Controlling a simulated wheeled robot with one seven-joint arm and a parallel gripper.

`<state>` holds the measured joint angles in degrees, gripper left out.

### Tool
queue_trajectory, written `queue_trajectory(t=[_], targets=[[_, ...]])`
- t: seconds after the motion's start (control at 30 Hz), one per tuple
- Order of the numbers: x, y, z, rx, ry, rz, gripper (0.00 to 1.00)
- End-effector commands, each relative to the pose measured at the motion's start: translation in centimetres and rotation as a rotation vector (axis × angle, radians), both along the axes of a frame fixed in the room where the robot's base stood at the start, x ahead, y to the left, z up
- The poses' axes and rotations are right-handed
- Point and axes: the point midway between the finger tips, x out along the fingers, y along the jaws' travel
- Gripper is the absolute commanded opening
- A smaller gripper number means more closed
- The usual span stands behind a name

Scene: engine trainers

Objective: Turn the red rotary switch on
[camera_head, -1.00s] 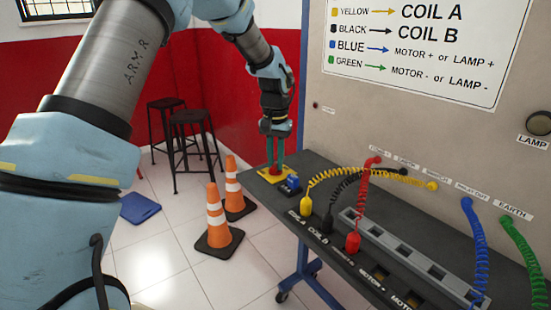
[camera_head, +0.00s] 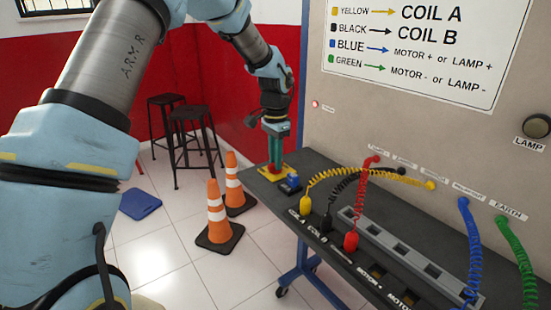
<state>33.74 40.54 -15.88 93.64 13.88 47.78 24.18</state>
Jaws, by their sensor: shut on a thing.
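The red rotary switch (camera_head: 274,171) sits on a yellow base (camera_head: 267,176) at the far left end of the dark bench. It is small in the view and mostly hidden by the fingers, so its exact angle cannot be made out. My gripper (camera_head: 275,160) points straight down over it, its teal fingers shut on the red switch. A small indicator light (camera_head: 315,104) on the panel glows red.
A blue part (camera_head: 290,183) stands right beside the yellow base. Yellow, black and red coiled cables (camera_head: 362,200) arch over the bench (camera_head: 330,220) to the right. Traffic cones (camera_head: 217,215) and black stools (camera_head: 190,135) stand on the floor to the left.

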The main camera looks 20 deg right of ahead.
Motion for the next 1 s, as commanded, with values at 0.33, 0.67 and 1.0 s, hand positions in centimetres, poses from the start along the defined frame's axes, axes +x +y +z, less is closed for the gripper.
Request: queue_trajectory(t=[0.33, 0.67, 1.0], targets=[[0.04, -0.03, 0.04, -0.001, -0.001, -0.007, 0.00], [0.02, -0.03, 0.02, -0.001, -0.001, -0.006, 0.50], [0.06, -0.05, 0.54, -0.002, -0.002, -0.005, 0.50]])
